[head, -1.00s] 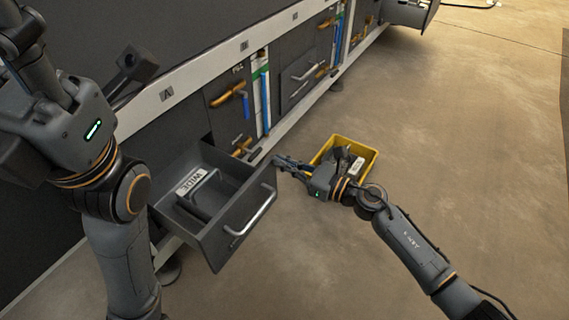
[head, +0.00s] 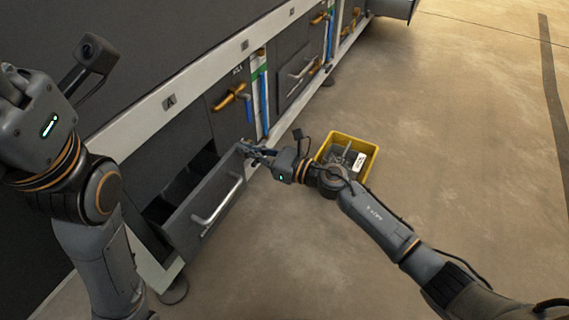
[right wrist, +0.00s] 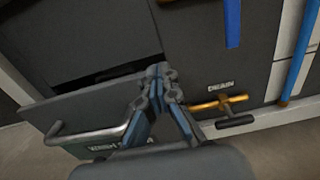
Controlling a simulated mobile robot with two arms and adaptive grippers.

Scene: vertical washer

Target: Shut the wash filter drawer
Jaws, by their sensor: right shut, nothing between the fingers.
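The wash filter drawer (head: 205,205) is a dark grey drawer with a silver bar handle (head: 217,203), low in the washer's front. It stands partly open in the head view, with a dark gap behind its front panel. In the right wrist view its front panel (right wrist: 75,112) and handle (right wrist: 85,138) show at the left. My right gripper (head: 250,150) is shut and empty, at the upper right corner of the drawer front. In the right wrist view its closed fingertips (right wrist: 157,75) overlap the drawer's edge; I cannot tell if they touch.
A yellow bin (head: 345,158) with dark items stands on the floor right of my right gripper. Right of the drawer is a drain valve with an orange handle (right wrist: 220,102) and blue pipes (head: 265,105). Open floor lies to the right.

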